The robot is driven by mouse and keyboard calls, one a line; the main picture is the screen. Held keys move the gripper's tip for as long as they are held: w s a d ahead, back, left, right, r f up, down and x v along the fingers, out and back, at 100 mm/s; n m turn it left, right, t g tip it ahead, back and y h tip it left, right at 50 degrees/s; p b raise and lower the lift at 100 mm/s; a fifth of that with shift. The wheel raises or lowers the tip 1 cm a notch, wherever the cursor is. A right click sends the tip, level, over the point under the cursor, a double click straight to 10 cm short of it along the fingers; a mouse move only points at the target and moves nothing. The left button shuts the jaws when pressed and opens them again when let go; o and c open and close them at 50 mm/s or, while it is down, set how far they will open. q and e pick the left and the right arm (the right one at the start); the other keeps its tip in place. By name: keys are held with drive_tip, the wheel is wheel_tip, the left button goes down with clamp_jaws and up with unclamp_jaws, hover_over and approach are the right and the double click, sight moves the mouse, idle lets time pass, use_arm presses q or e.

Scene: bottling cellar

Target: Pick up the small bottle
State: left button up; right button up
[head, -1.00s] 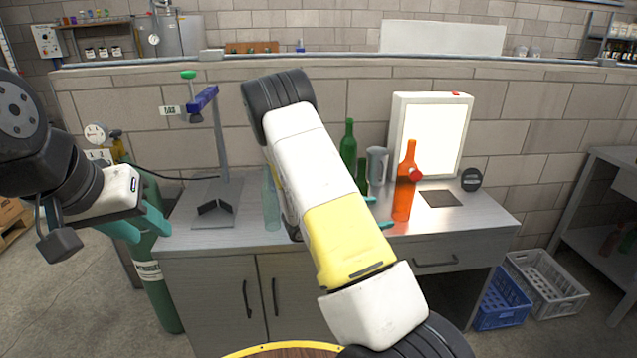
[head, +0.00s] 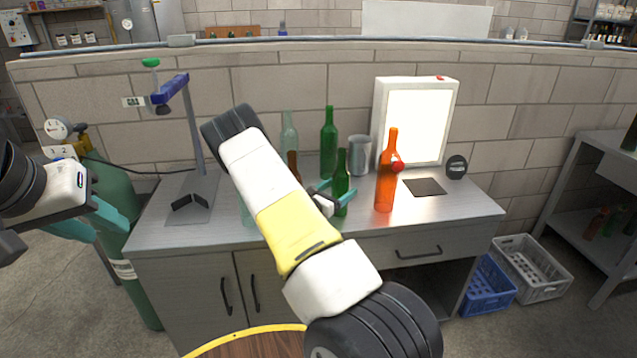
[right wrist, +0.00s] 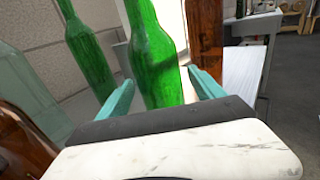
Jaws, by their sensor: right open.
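The small bottle (head: 342,172) is green and stands upright on the steel bench. It is shorter than the green bottle behind it. My right gripper (head: 337,193) is open at the small bottle, low on its body. In the right wrist view the small bottle (right wrist: 155,62) stands between the two teal fingers (right wrist: 163,92), with no clear contact visible. Its base is hidden there by the gripper. My left gripper (head: 92,222) hangs open and empty left of the bench.
A taller green bottle (head: 329,140), a pale bottle (head: 289,135), a brown bottle (head: 294,166) and a metal jug (head: 360,156) stand close by. An orange bottle (head: 385,185) stands just right. A lit panel (head: 417,125) is behind it. The bench's right front is clear.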

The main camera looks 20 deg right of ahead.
sight(335, 182)
drive_tip(key=shift+w+d, duration=0.2)
drive_tip(key=shift+d, duration=0.1)
clamp_jaws()
drive_tip(key=shift+r, duration=0.85)
wheel_tip(335, 182, up, 2)
drive_tip(key=shift+r, duration=0.1)
drive_tip(key=s+a+r, duration=0.1)
drive_tip(key=s+a, duration=0.8)
drive_tip(key=s, duration=0.4)
drive_tip(key=shift+s+a+r, duration=0.1)
